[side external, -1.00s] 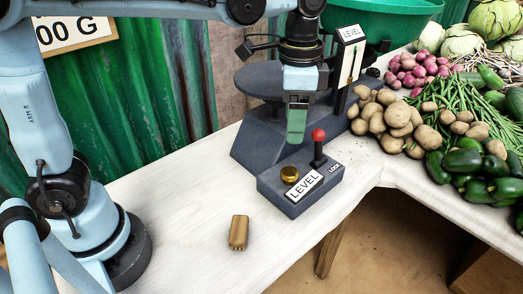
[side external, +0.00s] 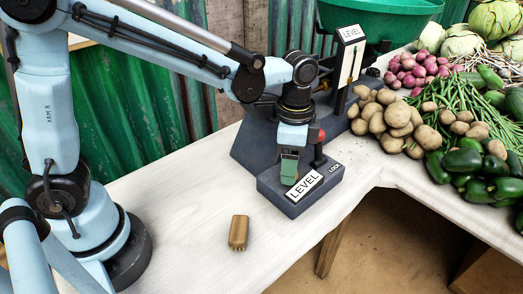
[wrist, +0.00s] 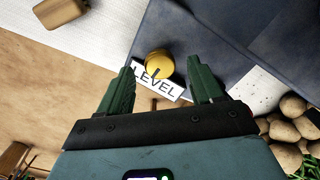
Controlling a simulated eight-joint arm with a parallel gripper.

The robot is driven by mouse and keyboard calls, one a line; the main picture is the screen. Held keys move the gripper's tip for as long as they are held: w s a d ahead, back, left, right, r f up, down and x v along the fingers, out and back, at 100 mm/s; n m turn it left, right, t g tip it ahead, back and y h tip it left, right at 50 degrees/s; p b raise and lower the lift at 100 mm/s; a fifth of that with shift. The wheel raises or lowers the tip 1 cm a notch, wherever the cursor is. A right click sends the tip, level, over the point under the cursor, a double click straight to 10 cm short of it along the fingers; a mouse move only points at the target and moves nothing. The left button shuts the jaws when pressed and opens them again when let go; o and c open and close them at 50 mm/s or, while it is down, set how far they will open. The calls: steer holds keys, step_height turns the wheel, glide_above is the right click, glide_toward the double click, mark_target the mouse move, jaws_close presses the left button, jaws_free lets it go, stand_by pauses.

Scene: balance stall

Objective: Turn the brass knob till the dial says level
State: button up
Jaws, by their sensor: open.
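The brass knob (wrist: 159,63) shows in the wrist view between and just beyond my two green fingertips, with a dark line on its top. My gripper (side external: 288,180) is open above the dark control box (side external: 318,190) and hides the knob in the side view. It also shows in the wrist view (wrist: 161,68), with a gap on each side of the knob. I cannot tell how far the tips are above it. The upright dial (side external: 350,62) reads LEVEL at its top; its needle is too small to read exactly.
Potatoes (side external: 395,118) and other vegetables crowd the right.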

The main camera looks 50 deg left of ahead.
steer(key=shift+f, duration=0.85)
steer(key=c, duration=1.1)
steer(key=shift+o, duration=0.2)
steer(key=shift+n, duration=0.7)
steer(key=o, duration=1.1)
steer(key=shift+c, duration=0.2)
steer(key=shift+r, duration=0.1)
step_height(320, 180, up, 12)
